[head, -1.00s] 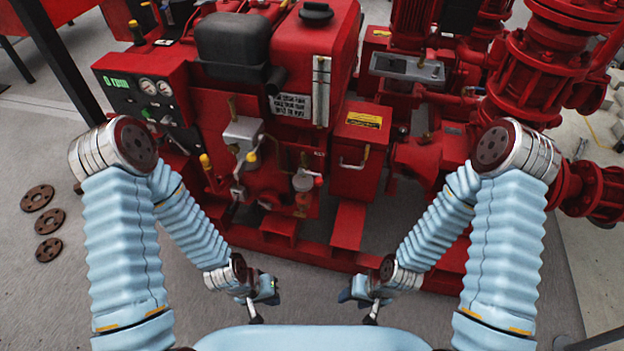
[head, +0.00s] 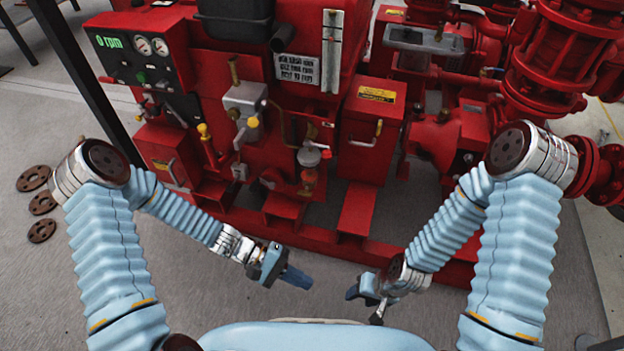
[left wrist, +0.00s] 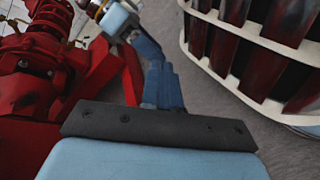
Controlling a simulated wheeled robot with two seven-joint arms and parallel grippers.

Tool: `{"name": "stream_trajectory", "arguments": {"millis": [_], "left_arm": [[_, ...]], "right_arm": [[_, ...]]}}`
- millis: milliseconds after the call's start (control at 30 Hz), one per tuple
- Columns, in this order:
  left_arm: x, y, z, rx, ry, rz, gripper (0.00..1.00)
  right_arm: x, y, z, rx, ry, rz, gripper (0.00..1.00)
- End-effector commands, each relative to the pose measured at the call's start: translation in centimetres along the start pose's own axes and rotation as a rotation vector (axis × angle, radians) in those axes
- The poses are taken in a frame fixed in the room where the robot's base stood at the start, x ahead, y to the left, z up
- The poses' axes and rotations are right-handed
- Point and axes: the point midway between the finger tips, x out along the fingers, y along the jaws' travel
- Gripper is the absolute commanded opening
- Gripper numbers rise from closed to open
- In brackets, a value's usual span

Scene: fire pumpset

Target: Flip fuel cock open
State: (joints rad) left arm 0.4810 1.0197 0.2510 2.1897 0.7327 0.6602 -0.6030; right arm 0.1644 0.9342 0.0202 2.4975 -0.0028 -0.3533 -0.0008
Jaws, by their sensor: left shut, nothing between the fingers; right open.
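A small fuel fitting with a pale bowl and a red part (head: 310,157) sits low on the front of the red engine in the head view. I take it to be around the fuel cock, but its lever is too small to tell open from closed. My left gripper (head: 297,277) is shut and empty, in front of and below the fitting, clear of the engine. Its shut blue fingers also show in the left wrist view (left wrist: 163,88). My right gripper (head: 360,293) is open and empty, low to the right of the left one. Neither gripper touches the pumpset.
A grey box with a yellow knob (head: 253,122) and a yellow-topped lever (head: 204,130) are left of the fitting. A red box with a handle (head: 368,130) stands right of it. The red base frame (head: 330,240) lies before my grippers. Round brown plates (head: 42,203) lie on the floor.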

Motion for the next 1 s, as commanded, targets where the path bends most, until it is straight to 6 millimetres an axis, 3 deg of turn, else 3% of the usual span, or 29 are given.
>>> {"name": "stream_trajectory", "arguments": {"millis": [33,133,233,400,500,633,1000], "left_arm": [[-0.3,0.9,-2.0,0.011,-0.017,0.145,0.00],[-3.3,5.2,-4.2,0.076,-0.029,0.460,0.00],[-7.7,8.4,-6.2,0.165,0.006,0.738,0.00],[-14.1,10.8,-8.0,0.295,0.094,1.048,0.00],[-16.1,11.3,-8.2,0.334,0.125,1.129,0.00],[-16.8,11.5,-8.2,0.348,0.135,1.158,0.00],[-16.4,12.2,-8.1,0.346,0.131,1.153,0.00]], "right_arm": [[2.2,1.0,-0.1,0.002,0.002,0.001,0.51],[4.0,1.9,-0.2,0.005,0.005,0.004,0.51],[5.4,2.5,-0.3,0.008,0.007,0.005,0.51],[6.6,3.2,-0.3,0.011,0.008,0.007,0.51],[6.8,3.3,-0.4,0.012,0.008,0.008,0.51],[6.7,3.3,-0.4,0.012,0.009,0.008,0.51],[6.8,3.3,-0.4,0.012,0.009,0.008,0.51]]}}
